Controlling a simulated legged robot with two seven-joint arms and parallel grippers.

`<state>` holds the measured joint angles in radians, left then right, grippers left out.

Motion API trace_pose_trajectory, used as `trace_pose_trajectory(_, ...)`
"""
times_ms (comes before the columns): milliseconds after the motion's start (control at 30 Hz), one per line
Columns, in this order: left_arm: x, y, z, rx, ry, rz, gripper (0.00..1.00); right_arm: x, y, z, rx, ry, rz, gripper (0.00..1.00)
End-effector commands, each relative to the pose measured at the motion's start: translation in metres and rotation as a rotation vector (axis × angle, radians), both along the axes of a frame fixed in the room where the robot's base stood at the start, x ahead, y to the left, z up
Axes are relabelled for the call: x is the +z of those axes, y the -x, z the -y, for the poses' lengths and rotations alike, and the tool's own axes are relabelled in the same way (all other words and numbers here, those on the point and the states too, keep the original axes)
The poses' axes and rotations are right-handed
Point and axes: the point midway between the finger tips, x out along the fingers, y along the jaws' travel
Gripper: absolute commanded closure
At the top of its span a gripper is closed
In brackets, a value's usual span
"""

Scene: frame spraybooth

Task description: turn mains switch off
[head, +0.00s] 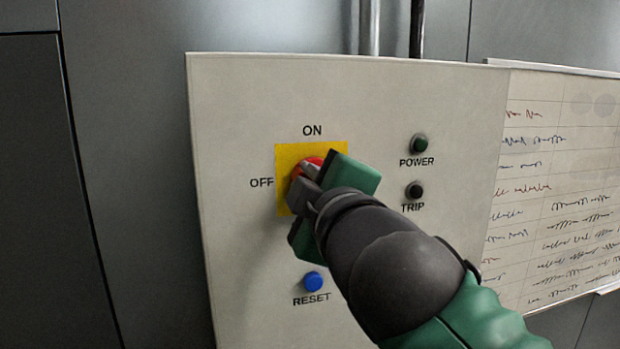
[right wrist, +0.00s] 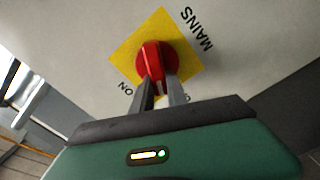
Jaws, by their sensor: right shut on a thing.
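The mains switch is a red rotary knob (head: 311,162) on a yellow square plate (head: 288,155) on a pale panel. ON is printed above the plate and OFF to its left in the head view. My right gripper (head: 308,178) covers much of the knob there, so its pointing direction is hard to tell. The right wrist view shows the red knob (right wrist: 153,53) on the yellow plate (right wrist: 122,58), with MAINS printed beside it. My right gripper (right wrist: 162,86) is shut on its raised grip, one finger on each side. My left gripper is not in view.
On the panel (head: 235,100) are a green POWER lamp (head: 419,144), a black TRIP button (head: 414,190) and a blue RESET button (head: 313,281) below the knob. A written chart (head: 560,180) hangs at the right. Pipes (head: 368,28) run up above the panel.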

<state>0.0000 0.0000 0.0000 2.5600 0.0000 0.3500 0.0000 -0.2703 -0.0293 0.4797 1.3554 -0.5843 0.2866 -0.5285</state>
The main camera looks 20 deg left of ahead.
Motion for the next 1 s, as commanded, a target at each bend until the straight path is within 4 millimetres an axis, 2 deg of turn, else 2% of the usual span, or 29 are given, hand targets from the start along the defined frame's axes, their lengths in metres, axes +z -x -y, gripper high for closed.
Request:
trace_pose_trajectory(33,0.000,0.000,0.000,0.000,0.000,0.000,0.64,-0.005,0.000,-0.002,0.001,0.039,0.015,1.00)
trace_pose_trajectory(500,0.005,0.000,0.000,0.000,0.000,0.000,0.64,-0.014,0.001,-0.004,0.004,0.324,0.205,1.00)
trace_pose_trajectory(1000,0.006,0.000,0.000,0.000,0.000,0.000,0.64,-0.017,0.001,-0.004,0.004,0.405,0.257,1.00)
